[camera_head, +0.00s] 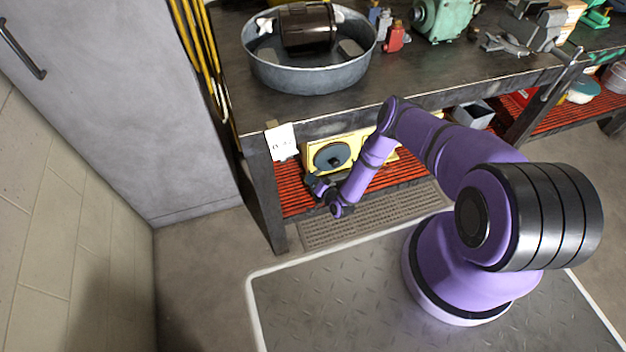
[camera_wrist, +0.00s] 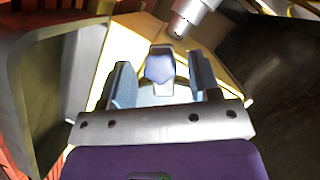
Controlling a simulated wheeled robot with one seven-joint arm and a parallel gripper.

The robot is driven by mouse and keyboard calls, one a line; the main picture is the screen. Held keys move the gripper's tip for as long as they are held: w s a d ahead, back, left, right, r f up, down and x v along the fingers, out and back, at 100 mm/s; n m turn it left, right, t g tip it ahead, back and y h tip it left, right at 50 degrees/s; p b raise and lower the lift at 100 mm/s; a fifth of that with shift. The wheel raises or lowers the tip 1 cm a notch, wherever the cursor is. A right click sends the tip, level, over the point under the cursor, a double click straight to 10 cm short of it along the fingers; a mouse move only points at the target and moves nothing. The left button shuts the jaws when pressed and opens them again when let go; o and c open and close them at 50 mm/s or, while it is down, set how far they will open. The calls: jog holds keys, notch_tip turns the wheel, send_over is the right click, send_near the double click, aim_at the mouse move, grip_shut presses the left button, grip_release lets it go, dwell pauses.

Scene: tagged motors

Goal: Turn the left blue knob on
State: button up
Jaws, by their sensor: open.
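A yellow unit (camera_head: 364,138) with a large dark blue-grey disc (camera_head: 333,157) on its face sits on the red lower shelf. My gripper (camera_head: 313,181) is low in front of its left part, under the bench edge. In the wrist view a small pale blue knob-like piece (camera_wrist: 159,68) shows between the two open fingers of my gripper (camera_wrist: 160,83). A gap shows on each side of it. I cannot tell whether this is the left knob or which way it is turned. In the head view my gripper hides the knob area.
The bench (camera_head: 430,72) overhangs the shelf (camera_head: 292,196), and its front left leg (camera_head: 264,195) stands just left of my gripper. A white tag (camera_head: 282,142) hangs at the bench corner. A grey cabinet (camera_head: 120,100) stands left. A metal tub (camera_head: 310,72) is on top.

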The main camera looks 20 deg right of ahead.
jog(key=v, duration=0.9)
jog(key=shift+c, duration=0.3)
